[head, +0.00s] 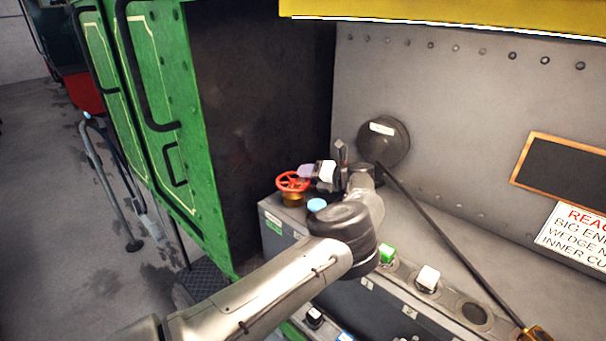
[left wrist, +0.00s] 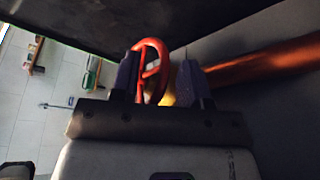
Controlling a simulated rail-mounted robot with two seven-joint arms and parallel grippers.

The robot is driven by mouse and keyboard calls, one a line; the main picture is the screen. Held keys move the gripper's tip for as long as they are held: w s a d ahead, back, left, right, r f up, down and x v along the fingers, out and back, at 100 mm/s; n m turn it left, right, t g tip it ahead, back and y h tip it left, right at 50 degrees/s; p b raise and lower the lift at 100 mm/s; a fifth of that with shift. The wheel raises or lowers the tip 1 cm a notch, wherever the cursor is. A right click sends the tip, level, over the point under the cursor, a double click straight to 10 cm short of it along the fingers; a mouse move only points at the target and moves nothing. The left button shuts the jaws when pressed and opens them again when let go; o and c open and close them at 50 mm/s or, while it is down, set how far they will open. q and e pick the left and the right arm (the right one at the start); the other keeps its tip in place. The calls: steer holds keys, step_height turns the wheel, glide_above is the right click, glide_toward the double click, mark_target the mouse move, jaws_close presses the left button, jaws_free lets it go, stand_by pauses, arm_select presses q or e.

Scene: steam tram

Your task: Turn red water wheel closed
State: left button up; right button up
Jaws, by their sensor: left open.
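The red water wheel (head: 292,182) sits on a brass fitting at the far left end of a grey box top in the head view. My left gripper (head: 308,172) is right beside the wheel, at its right side. In the left wrist view the red wheel (left wrist: 152,70) shows between the two dark fingers of the left gripper (left wrist: 162,78), which stand apart. Part of its rim lies in front of or beside the left finger; I cannot tell whether it touches. My right gripper is not in view.
A round dark cap (head: 384,141) is on the grey riveted wall behind. A long dark lever (head: 440,240) slants down to the right. A green door panel (head: 165,110) stands left.

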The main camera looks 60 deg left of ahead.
arm_select(q)
steer(key=shift+x, duration=0.95)
steer(key=shift+w+f, duration=0.1)
jaws_close()
